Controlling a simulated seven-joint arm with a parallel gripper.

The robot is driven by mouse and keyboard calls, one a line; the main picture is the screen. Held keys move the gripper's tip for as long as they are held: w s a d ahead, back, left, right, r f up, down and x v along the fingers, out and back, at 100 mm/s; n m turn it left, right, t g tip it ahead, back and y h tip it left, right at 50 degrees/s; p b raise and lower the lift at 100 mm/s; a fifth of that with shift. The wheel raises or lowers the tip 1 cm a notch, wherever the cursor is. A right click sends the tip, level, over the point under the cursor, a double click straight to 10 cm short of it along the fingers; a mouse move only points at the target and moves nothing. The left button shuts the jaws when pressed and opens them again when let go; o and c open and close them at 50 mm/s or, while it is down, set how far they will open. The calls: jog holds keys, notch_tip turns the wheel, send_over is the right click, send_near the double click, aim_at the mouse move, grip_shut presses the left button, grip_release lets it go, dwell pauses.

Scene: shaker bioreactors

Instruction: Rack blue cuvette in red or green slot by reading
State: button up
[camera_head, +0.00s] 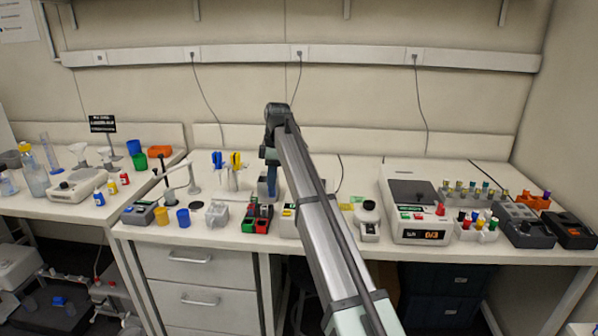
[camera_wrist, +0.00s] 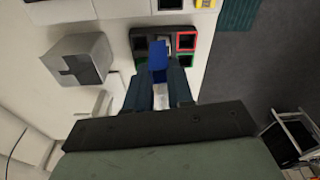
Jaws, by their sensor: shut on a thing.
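My gripper (camera_wrist: 159,78) is shut on a blue cuvette (camera_wrist: 158,52), which sticks out past the fingertips in the wrist view. The black rack (camera_wrist: 139,33) with red-edged and green-edged slots lies behind the cuvette there. The cuvette overlaps the rack's middle in that view; whether it touches the rack cannot be told. In the head view my gripper (camera_head: 272,182) points down above the bench, behind and slightly right of the rack (camera_head: 257,218). The cuvette cannot be made out clearly there. A bench instrument (camera_head: 415,205) at the right has a small orange lit display, too small to read surely.
A grey box with a dark slotted top (camera_wrist: 78,62) stands left of the rack in the wrist view; it also shows in the head view (camera_head: 217,213). Blue and yellow-handled tools (camera_head: 228,165) stand behind. Several coloured-cap vials (camera_head: 475,222) stand right of the instrument.

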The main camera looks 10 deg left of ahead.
jog(key=s+a+f+m, duration=0.1)
jog(key=s+a, duration=0.4)
jog(key=a, duration=0.2)
jog(key=shift+s+a+f+m, duration=0.15)
jog(key=shift+s+f+m, duration=0.1)
jog(key=shift+f+m, duration=0.05)
jog(key=shift+f, duration=0.1)
send_over(258, 218)
jog(key=s+a, duration=0.2)
jog(key=a, duration=0.1)
jog(key=shift+s+d+f, duration=0.1)
jog(key=shift+d+f, duration=0.05)
jog(key=shift+f, duration=1)
jog(key=shift+s+d+f, duration=0.1)
jog(key=shift+f, duration=1)
jog(key=shift+f, duration=1.75)
jog(key=o, duration=0.9)
